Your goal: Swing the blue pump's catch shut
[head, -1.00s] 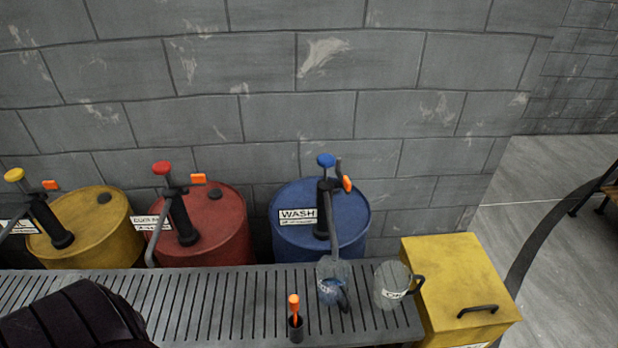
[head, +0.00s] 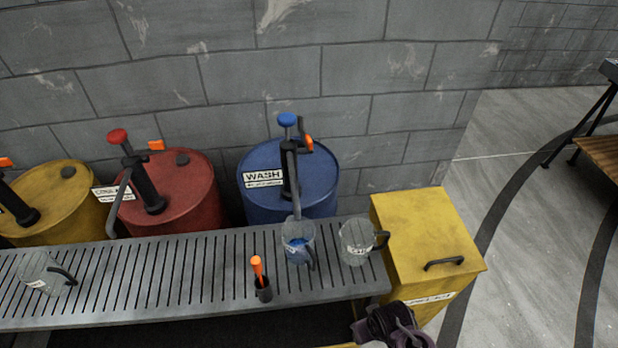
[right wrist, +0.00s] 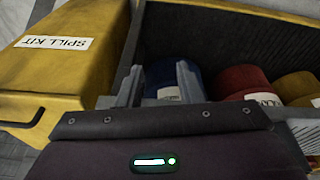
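The blue pump (head: 290,170) stands on the blue drum (head: 322,178) marked WASH, with a blue knob (head: 288,119) on top. Its orange catch (head: 309,144) juts out beside the pump head on the right; I cannot tell how far it is swung. Its spout runs down to a clear jug (head: 298,243) with blue liquid in it. My right gripper (head: 390,325) is low at the front, below the yellow box and well away from the pump. In the right wrist view the right gripper's fingers (right wrist: 158,88) are apart, with nothing between them. My left gripper is not in view.
The yellow spill kit box (head: 425,225) is at right. Red (head: 185,195) and yellow (head: 65,200) drums stand left.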

